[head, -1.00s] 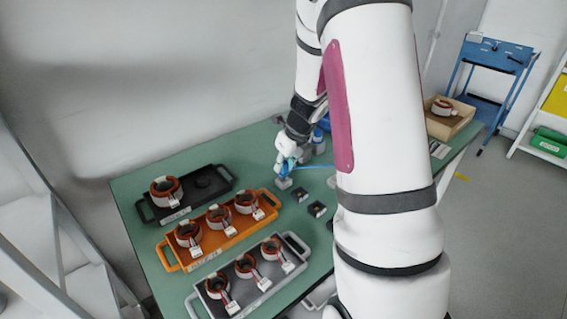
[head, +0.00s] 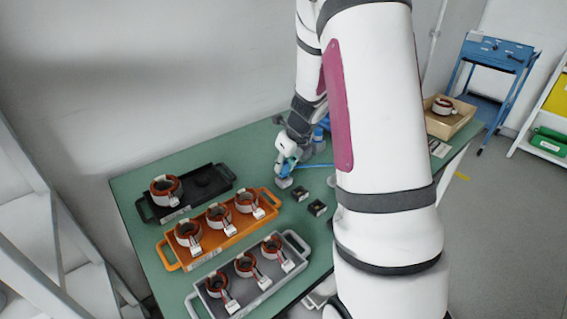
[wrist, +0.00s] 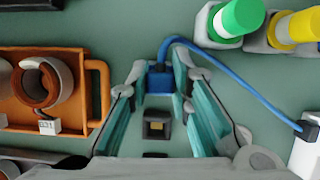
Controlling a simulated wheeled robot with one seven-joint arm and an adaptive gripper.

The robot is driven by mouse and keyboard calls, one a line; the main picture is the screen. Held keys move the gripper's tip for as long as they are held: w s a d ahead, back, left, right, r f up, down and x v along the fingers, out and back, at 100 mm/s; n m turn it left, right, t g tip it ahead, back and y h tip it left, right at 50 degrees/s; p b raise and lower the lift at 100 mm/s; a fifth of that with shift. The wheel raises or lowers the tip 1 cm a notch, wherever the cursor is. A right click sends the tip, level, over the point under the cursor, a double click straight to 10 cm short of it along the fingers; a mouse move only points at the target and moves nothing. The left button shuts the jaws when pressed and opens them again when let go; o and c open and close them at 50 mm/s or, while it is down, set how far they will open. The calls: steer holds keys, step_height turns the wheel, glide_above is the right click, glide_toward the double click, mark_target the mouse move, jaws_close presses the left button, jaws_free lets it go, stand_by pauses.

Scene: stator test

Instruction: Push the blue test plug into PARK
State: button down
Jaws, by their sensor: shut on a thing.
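The blue test plug (wrist: 160,82) is between the teal fingertips of my gripper (wrist: 157,76) in the wrist view, and the fingers are shut on it. A blue cable (wrist: 232,66) loops from it to a dark connector on a white box at the right. Two small dark sockets (wrist: 158,124) are in line with the plug, nearer the wrist camera. In the head view my gripper (head: 285,172) is low over the table, with a pale block below it, beside the two sockets (head: 300,194). I cannot read a PARK label or tell how deep the plug sits.
An orange tray (head: 174,262) with several stators is left of the gripper, its handle near my left finger in the wrist view. A black tray (head: 222,172) and a grey tray (head: 300,242) flank it. Green (wrist: 238,18) and yellow (wrist: 298,28) capped things stand at upper right.

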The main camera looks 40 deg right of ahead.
steer(key=shift+f+b, duration=0.65)
steer(key=shift+f, duration=0.15)
stand_by(0.5)
steer(key=c, duration=1.4)
jaws_free()
steer(key=shift+o, duration=0.2)
steer(key=v, duration=1.2)
